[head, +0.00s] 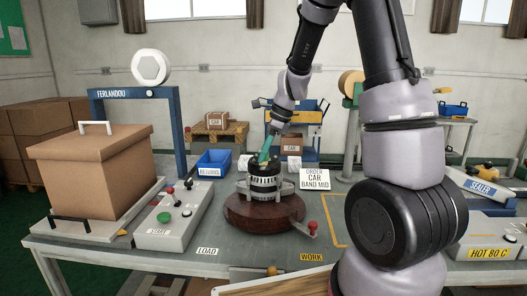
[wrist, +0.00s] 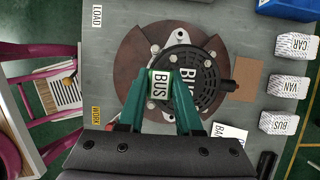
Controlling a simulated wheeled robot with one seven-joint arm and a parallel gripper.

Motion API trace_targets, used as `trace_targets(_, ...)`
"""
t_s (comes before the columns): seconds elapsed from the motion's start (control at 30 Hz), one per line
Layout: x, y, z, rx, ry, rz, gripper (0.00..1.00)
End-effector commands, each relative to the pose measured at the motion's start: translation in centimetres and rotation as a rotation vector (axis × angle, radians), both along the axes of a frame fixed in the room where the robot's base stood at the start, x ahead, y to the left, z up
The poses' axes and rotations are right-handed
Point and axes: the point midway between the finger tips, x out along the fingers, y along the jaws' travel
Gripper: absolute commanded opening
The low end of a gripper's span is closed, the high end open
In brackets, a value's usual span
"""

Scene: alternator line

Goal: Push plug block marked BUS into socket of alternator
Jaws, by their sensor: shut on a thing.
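The plug block marked BUS (wrist: 158,84) is pale with a green edge and sits between the green fingertips of my gripper (wrist: 163,88). My gripper is shut on it. The alternator (wrist: 205,68) is a round black-topped unit with a label starting "BU", partly covered by a finger. In the head view the alternator (head: 265,187) stands upright on a brown round turntable (head: 262,214), with my gripper (head: 265,157) pointing down at its top. The block is over the alternator's near-left side in the wrist view. The socket is hidden, and I cannot tell whether the block touches it.
Boxes marked CAR (wrist: 297,45), VAN (wrist: 288,85) and BUS (wrist: 279,122) stand beside the turntable. An order card (head: 314,179) reads CAR BAND MID. A control box (head: 174,216), a blue returns bin (head: 213,163) and a red-knobbed lever (head: 311,226) are nearby.

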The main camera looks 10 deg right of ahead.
Motion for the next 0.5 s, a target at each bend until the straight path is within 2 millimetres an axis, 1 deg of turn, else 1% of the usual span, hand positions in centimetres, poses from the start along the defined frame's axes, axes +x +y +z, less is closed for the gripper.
trace_targets(0.03, 0.0, 0.0, -0.08, 0.0, 0.0, -0.001, 0.37)
trace_targets(0.07, 0.0, 0.0, -0.05, 0.0, 0.0, 0.0, 0.49)
trace_targets(0.1, 0.0, 0.0, -0.04, 0.0, 0.0, 0.0, 0.64)
trace_targets(0.13, 0.0, 0.01, -0.04, 0.0, 0.0, 0.0, 0.69)
trace_targets(0.4, -0.01, -0.01, -0.02, 0.0, 0.0, -0.001, 0.69)
trace_targets(0.5, -0.04, -0.15, 0.41, 0.001, -0.001, 0.0, 0.69)
